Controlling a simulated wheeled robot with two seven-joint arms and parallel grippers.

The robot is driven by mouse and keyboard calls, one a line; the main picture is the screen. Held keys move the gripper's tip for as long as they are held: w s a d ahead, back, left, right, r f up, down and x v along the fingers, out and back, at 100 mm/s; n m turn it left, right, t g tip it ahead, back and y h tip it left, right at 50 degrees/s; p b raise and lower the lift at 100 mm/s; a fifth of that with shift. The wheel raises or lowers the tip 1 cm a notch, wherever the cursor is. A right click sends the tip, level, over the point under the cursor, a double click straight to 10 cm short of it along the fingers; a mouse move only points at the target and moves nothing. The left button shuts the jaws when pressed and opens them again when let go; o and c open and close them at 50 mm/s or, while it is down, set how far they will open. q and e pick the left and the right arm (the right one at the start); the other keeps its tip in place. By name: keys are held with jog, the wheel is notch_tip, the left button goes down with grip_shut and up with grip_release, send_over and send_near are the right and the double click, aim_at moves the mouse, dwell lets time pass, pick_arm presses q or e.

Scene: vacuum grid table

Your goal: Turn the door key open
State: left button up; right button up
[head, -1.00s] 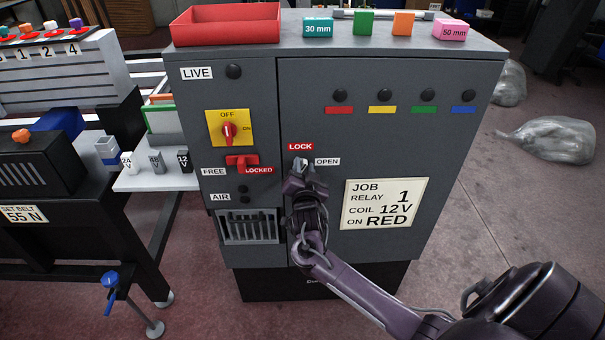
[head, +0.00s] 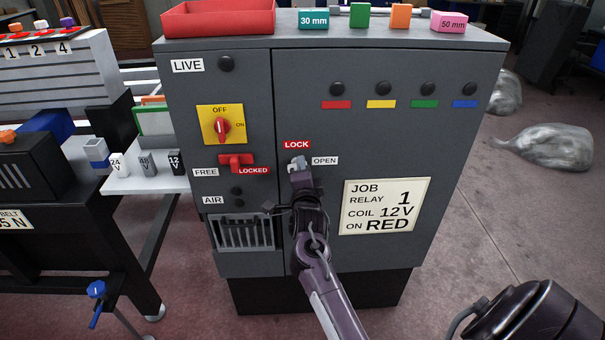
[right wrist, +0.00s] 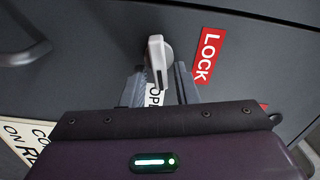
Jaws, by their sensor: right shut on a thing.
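The light grey door key (head: 297,163) sits on the right door of the grey cabinet, between the red LOCK label (head: 297,145) and the white OPEN label (head: 325,161). My right gripper (head: 300,172) is at the key, reaching up from below. In the right wrist view the key (right wrist: 158,52) stands out from the door between the tips of my right gripper (right wrist: 160,84), which is shut on it. The LOCK label (right wrist: 207,53) is right of the key there, and the OPEN label (right wrist: 154,96) shows partly between the fingers. My left gripper is out of view.
The cabinet's left panel has a red-and-yellow rotary switch (head: 221,125) and a red FREE/LOCKED slide (head: 236,161). A job sign (head: 386,207) is right of my gripper. A red tray (head: 218,18) and coloured blocks stand on top. A side shelf (head: 150,183) is at left.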

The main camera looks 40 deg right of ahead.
jog(key=shift+f+m, duration=0.15)
jog(key=shift+m, duration=0.35)
jog(key=o, duration=0.7)
jog(key=s+a+n+p, duration=0.6)
jog(key=n+p, duration=0.3)
jog(key=n, duration=0.8)
jog(key=s+f+n+g+y+b, duration=0.1)
jog(key=s+f+n, duration=0.1)
jog(key=f, duration=0.7)
jog(key=s+f+n+g+y+b, duration=0.1)
jog(key=s+f+n+g, duration=0.1)
jog(key=f, duration=0.8)
jog(key=s+f+n+g+y+b, duration=0.1)
jog(key=s+f, duration=0.3)
jog(key=f, duration=0.6)
jog(key=shift+s+d+f+n+g+y, duration=0.2)
jog(key=shift+s+d+n+g+y, duration=0.2)
jog(key=shift+g+y, duration=0.2)
